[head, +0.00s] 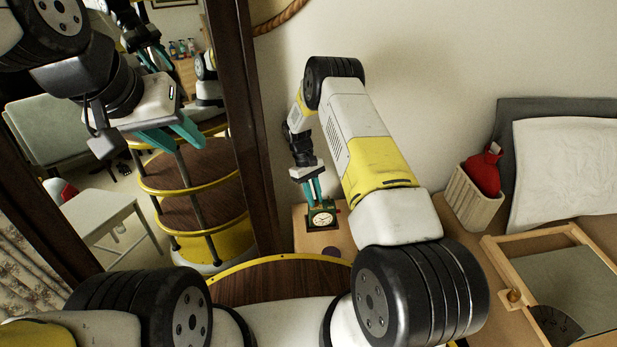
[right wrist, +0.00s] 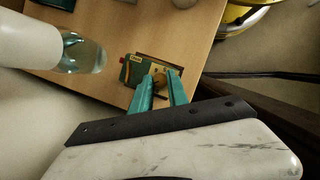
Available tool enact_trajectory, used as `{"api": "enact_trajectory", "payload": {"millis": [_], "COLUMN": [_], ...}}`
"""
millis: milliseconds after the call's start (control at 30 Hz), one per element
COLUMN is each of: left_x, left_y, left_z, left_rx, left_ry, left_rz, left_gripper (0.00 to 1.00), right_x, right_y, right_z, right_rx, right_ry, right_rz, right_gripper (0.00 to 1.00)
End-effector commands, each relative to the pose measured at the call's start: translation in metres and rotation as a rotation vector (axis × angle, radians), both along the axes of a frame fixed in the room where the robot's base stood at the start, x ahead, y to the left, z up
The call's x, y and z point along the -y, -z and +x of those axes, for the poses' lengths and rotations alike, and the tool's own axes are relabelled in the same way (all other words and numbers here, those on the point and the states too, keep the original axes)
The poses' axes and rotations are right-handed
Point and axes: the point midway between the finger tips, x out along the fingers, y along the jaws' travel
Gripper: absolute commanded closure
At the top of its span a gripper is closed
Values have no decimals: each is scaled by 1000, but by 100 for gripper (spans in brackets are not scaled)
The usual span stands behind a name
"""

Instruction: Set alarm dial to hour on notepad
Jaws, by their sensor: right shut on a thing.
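A small dark green alarm clock (head: 321,219) with a pale round face stands on a wooden tabletop (head: 307,239) in the head view. The right wrist view shows its green casing (right wrist: 135,70) from above, with a yellowish part between my fingertips. My right gripper (head: 317,200) reaches down to the clock from above; its teal fingers (right wrist: 162,76) are shut on that part, which looks like the dial but is partly hidden. The clock hands are too small to read. My left gripper (head: 172,138) is open and empty, far from the clock. I cannot make out a notepad.
A dark-framed mirror (head: 245,120) stands at the left and reflects me and the room. A glass vessel (right wrist: 82,55) stands near the clock. A dark round disc (head: 332,252) lies in front of it. A basket (head: 472,198) with a red item and a wooden-framed box (head: 497,262) are at right.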

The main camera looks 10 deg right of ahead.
Motion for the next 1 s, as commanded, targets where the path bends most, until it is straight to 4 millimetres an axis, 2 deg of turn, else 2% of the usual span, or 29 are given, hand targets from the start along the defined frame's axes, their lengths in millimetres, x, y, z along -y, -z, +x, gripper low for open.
{"api": "enact_trajectory", "payload": {"millis": [367, 400, 500, 833, 1000], "left_x": [0, 0, 0, 0, 0], "left_y": [0, 0, 0, 0, 0], "left_z": [0, 0, 0, 0, 0], "left_rx": [0, 0, 0, 0, 0], "left_ry": [0, 0, 0, 0, 0], "left_rz": [0, 0, 0, 0, 0], "left_gripper": [64, 64, 64, 64, 64], "right_x": [0, 0, 0, 0, 0], "right_y": [0, 0, 0, -1, -17], "right_z": [0, 0, 0, 0, 0], "right_rx": [-1, -1, -1, 0, 1], "right_ry": [-4, -4, -4, -4, -4], "right_rz": [-1, -1, -1, 0, 0], "right_gripper": [100, 78, 58, 58, 58]}}
